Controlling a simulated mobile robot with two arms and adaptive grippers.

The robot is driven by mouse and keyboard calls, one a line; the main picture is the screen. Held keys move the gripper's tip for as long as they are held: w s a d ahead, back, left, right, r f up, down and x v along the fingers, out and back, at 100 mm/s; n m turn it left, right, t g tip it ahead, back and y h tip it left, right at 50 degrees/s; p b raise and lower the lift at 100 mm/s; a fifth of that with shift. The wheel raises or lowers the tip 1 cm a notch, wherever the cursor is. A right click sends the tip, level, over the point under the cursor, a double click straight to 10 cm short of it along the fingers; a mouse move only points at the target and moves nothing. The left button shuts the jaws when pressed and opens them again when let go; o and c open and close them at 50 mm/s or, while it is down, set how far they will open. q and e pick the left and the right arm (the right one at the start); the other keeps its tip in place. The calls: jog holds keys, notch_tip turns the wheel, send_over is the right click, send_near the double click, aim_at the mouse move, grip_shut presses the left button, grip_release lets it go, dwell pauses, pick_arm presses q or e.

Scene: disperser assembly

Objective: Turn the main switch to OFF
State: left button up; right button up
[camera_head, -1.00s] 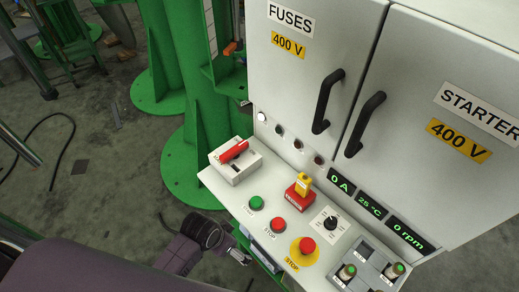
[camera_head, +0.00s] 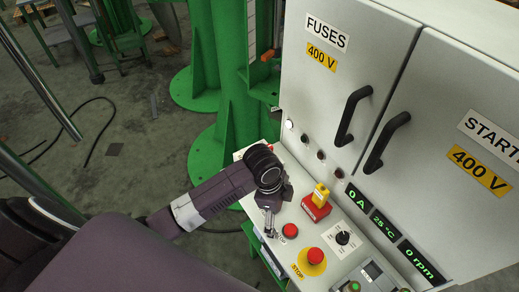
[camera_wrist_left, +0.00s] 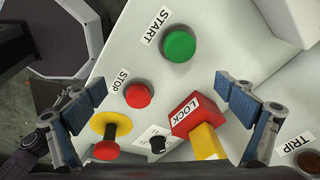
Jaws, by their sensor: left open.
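The main switch is a grey box with a red handle at the far left end of the control panel. In the head view only a bit of its red part (camera_head: 239,155) shows behind my left wrist. My left gripper (camera_head: 269,228) is open and empty, pointing down over the panel near the buttons. Its fingers (camera_wrist_left: 158,97) spread on both sides in the wrist view. My right gripper is not in view.
Near the fingers are the green START button (camera_wrist_left: 180,46), red STOP button (camera_wrist_left: 138,95), yellow-and-red LOCK block (camera_head: 317,206), emergency stop (camera_head: 314,257) and rotary knob (camera_head: 343,238). Cabinet doors with black handles (camera_head: 352,115) rise behind. A green column (camera_head: 235,80) stands left.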

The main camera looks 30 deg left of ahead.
pick_arm(q)
jog(key=w+a+r+m, duration=0.1)
jog(key=w, duration=0.1)
jog(key=w+a+r+m, duration=0.1)
jog(key=w+a+m, duration=0.1)
jog(key=w, duration=0.1)
jog(key=w+a+r+m+y, duration=0.1)
jog(key=w+a, duration=0.1)
jog(key=shift+w+a+r+g, duration=0.15)
jog(key=shift+w+r+g, duration=0.1)
jog(key=shift+w+g, duration=0.15)
jog(key=w+a+r+m, duration=0.1)
jog(key=w+a+r, duration=0.1)
jog(key=a+r, duration=0.1)
jog(key=w+a+r+m, duration=0.1)
jog(key=w+a+r, duration=0.1)
jog(key=a+r, duration=0.1)
jog(key=w+a+r+m+y, duration=0.1)
jog(key=w+a+r, duration=0.2)
jog(key=shift+a+m+g, duration=0.2)
jog(key=shift+m+g, duration=0.2)
jog(key=shift+f+p, duration=0.45)
jog(key=shift+f, duration=3.35)
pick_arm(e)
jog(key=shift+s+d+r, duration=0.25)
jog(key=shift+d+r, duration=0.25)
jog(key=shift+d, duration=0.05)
